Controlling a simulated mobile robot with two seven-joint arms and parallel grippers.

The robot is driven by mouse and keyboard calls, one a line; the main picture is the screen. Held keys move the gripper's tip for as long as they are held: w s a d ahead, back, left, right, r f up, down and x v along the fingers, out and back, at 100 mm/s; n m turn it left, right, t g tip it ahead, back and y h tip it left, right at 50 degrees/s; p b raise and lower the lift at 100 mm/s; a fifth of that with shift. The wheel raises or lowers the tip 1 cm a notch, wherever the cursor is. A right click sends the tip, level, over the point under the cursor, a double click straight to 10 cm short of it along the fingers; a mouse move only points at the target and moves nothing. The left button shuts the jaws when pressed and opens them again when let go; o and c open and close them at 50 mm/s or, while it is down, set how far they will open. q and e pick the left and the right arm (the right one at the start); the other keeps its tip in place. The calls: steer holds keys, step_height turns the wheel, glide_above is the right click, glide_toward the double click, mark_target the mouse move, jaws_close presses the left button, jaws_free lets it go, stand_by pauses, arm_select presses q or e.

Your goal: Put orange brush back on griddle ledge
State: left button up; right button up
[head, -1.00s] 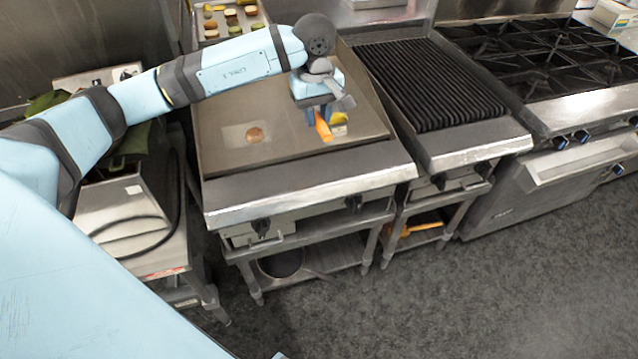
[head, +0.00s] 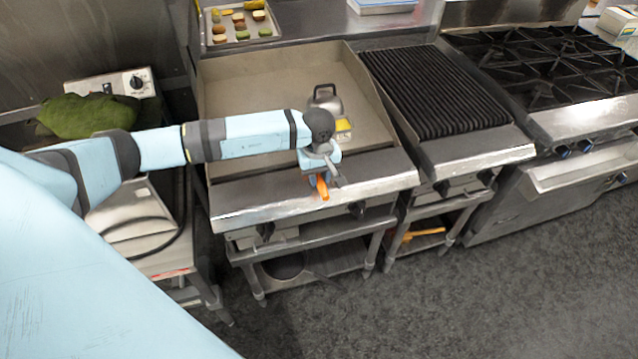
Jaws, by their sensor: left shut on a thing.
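My left gripper (head: 318,178) is in the head view, over the front metal ledge (head: 375,174) of the griddle. It is shut on the orange brush (head: 322,188), whose orange part hangs below the fingers. Most of the brush is hidden by the gripper. I cannot tell whether the brush touches the ledge. The griddle (head: 270,85) has a flat tan plate with raised side walls. My right gripper is not in view.
A grey handled object (head: 325,98) and a yellow item (head: 343,126) sit on the griddle plate behind my gripper. A ribbed grill (head: 435,90) stands to the right, then a burner range (head: 545,70). A tray of food (head: 240,38) is behind.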

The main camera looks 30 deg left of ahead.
arm_select(q)
step_height(320, 180, down, 4)
steer(key=shift+r+p, duration=0.2)
steer(key=shift+p, duration=0.1)
steer(key=shift+f, duration=0.1)
steer(key=shift+f, duration=0.1)
steer(key=o, duration=0.9)
